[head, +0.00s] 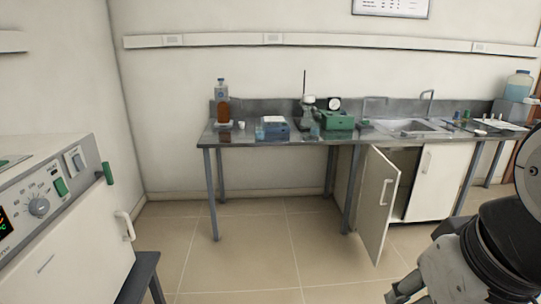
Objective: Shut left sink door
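The left sink door (376,208) is a white panel under the sink. It stands open, swung out from the cabinet toward me, with its pale bar handle (384,191) on the face I see. The dark cabinet opening (403,180) shows behind it. The right sink door (437,182) beside it is shut. My gripper (408,290) shows only in part at the bottom edge, right of the open door in the picture and apart from it. Its fingers are too cut off to tell whether they are open or shut.
The lab bench (265,142) bears a brown bottle (222,100), a blue device (276,128), a green device (338,120) and the sink (410,127). A muffle furnace (65,235) stands at the near left. The tiled floor (255,245) before the bench is clear.

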